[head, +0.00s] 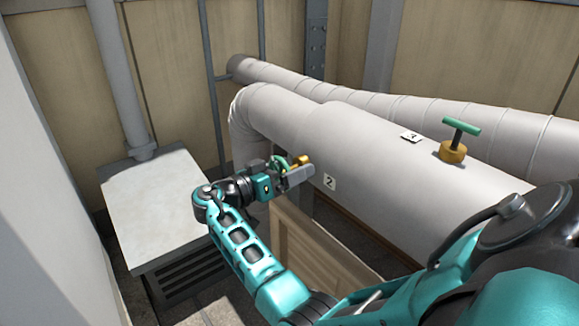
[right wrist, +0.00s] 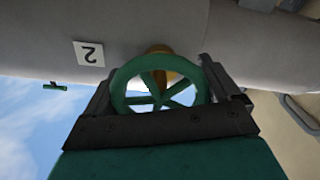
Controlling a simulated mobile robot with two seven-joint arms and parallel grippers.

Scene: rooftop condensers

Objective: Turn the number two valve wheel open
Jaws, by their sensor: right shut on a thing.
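The number two valve wheel is a green spoked handwheel (right wrist: 128,85) on a brass stem (right wrist: 158,62), on the side of the large grey pipe. The label "2" (head: 329,182) is beside it and also shows upside down in the right wrist view (right wrist: 89,53). In the head view only part of the green wheel (head: 280,163) shows behind my gripper. My right gripper (head: 291,172) is shut on the wheel, with one finger on each side of its rim in the right wrist view (right wrist: 157,90). My left gripper is not in view.
The grey pipe (head: 370,150) runs across, with another pipe (head: 440,112) behind it. A green T-handle valve (head: 461,126) with a brass base stands on top, near a small white label (head: 411,137). A pale-topped grey unit (head: 150,200) stands left. A wooden panel (head: 310,255) is below.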

